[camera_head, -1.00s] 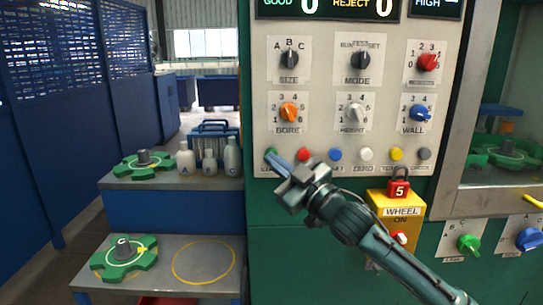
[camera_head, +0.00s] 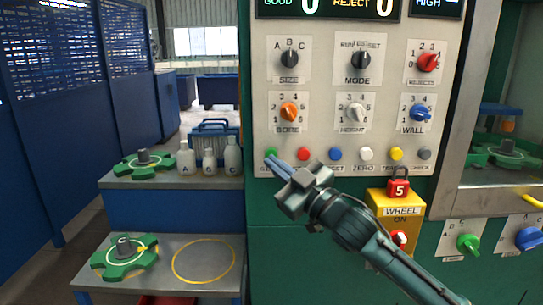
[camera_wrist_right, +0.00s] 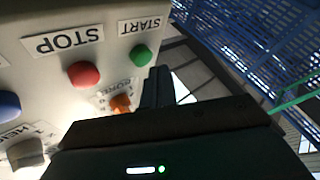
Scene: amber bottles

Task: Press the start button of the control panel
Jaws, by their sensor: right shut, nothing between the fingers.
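The green start button (camera_head: 271,153) is at the left end of a row of buttons on the control panel (camera_head: 330,90). In the right wrist view the green button (camera_wrist_right: 140,55) stands beside its START label, seen upside down. My right gripper (camera_head: 269,161) is shut and empty, its fingertips just below the green button in the head view and partly over its label. In the right wrist view the dark fingers (camera_wrist_right: 158,86) are just beside the button, apparently apart from it. My left gripper is not in view.
A red button (camera_head: 303,154) is close on the right, with blue, white, yellow and grey ones beyond. Knobs sit above. A red padlock (camera_head: 398,188) hangs at a yellow WHEEL box (camera_head: 412,205). White bottles (camera_head: 209,160) stand on a shelf at left.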

